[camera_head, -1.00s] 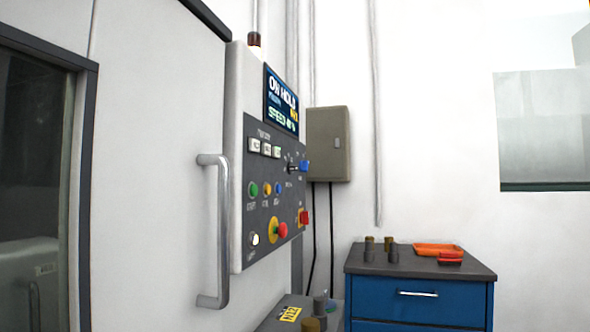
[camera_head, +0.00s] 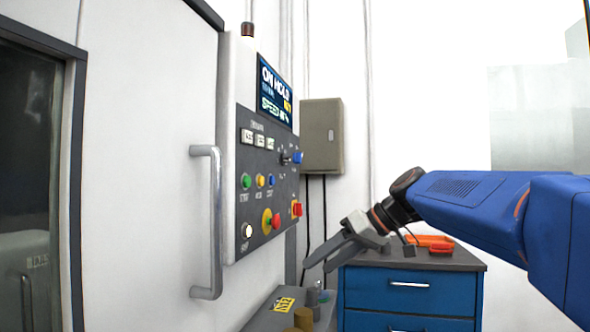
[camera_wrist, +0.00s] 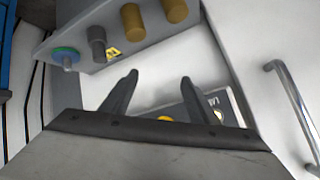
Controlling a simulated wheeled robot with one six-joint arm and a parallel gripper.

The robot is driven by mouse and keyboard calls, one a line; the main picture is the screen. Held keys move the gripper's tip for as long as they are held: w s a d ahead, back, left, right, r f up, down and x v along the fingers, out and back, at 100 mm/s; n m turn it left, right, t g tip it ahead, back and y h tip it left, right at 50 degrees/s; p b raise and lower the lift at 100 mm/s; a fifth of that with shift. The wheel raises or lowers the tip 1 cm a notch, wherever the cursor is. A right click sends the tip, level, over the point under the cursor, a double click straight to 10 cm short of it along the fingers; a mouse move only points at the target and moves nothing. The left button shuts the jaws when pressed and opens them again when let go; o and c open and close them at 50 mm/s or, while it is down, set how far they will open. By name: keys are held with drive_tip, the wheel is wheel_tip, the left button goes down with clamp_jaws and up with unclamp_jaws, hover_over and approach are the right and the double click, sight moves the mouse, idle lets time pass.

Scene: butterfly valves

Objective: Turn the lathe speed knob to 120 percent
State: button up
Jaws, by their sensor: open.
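The lathe's control panel (camera_head: 270,180) is upright on the machine's side, seen at a steep angle in the head view. The screen (camera_head: 275,94) above shows "ON HOLD" and a "SPEED" line whose number I cannot read surely. My gripper (camera_head: 319,266) is open and empty, lower right of the panel and apart from it. In the wrist view its two fingers (camera_wrist: 160,78) are spread with nothing between them.
Left of the panel is a door handle (camera_head: 214,220). A red emergency button (camera_head: 275,221) and coloured buttons lie below the knob. A grey wall box (camera_head: 322,136) stands behind. A blue drawer cabinet (camera_head: 410,293) with an orange tray (camera_head: 432,240) is at right.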

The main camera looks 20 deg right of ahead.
sight(287, 159)
drive_tip(key=w+d+r+n+t+y, duration=0.1)
drive_tip(key=w+d+r+n+y, duration=0.2)
drive_tip(key=w+d+r, duration=0.35)
drive_tip(key=w+d+r+n+t+y, duration=0.1)
drive_tip(key=w+d+r+n+y, duration=0.2)
drive_tip(key=r, duration=0.7)
drive_tip(key=w+d+r+n+t+y, duration=0.1)
drive_tip(key=w+d+r+n+y, duration=0.2)
drive_tip(key=w+r, duration=0.4)
drive_tip(key=w+a+h, duration=0.1)
drive_tip(key=w+a, duration=0.6)
drive_tip(key=a, duration=0.6)
drive_tip(key=shift+w+a+r, duration=0.2)
drive_tip(key=shift+w+r, duration=0.15)
drive_tip(key=c, duration=1.1)
drive_tip(key=shift+o, duration=0.2)
